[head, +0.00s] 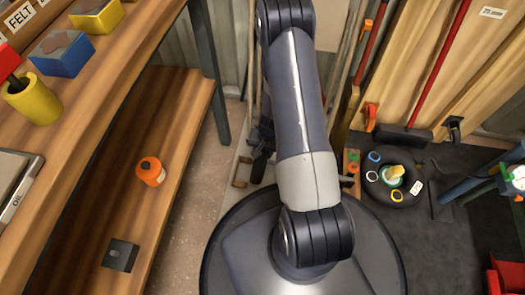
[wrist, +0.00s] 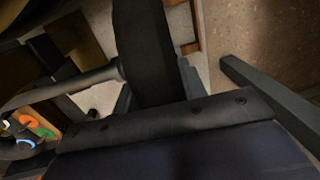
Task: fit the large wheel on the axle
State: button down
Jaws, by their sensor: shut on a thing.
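In the wrist view a thick black band (wrist: 146,45) runs from the top edge down to the dark bolted bar of my gripper. It looks like the large wheel seen edge-on, held in my shut gripper; the fingertips are hidden. A grey rod (wrist: 65,87), which looks like the axle, comes from the left and ends beside the black band. I cannot tell whether they touch. In the head view my arm covers most of this spot. Only dark parts (head: 262,150) show left of the arm, close to a grey frame (head: 234,155) on the floor.
A wooden shelf unit (head: 190,105) with an orange container (head: 151,172) and a dark box (head: 120,255) stands at left. A red-handled broom (head: 405,132) leans behind. Bare floor lies between shelf and frame.

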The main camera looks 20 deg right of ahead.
jog(key=shift+s+d+f, duration=0.1)
jog(key=shift+s+d, duration=0.3)
jog(key=shift+d, duration=0.2)
jog(key=shift+s+d+f, duration=0.1)
jog(key=shift+s+d, duration=0.25)
jog(key=shift+d, duration=0.2)
jog(key=c, duration=0.8)
grip_release()
jog(key=shift+o, duration=0.2)
notch_tip(320, 180, up, 11)
jog(key=d+p, duration=0.1)
jog(key=p, duration=0.5)
jog(key=shift+s+d+f, duration=0.15)
jog(key=shift+s, duration=0.3)
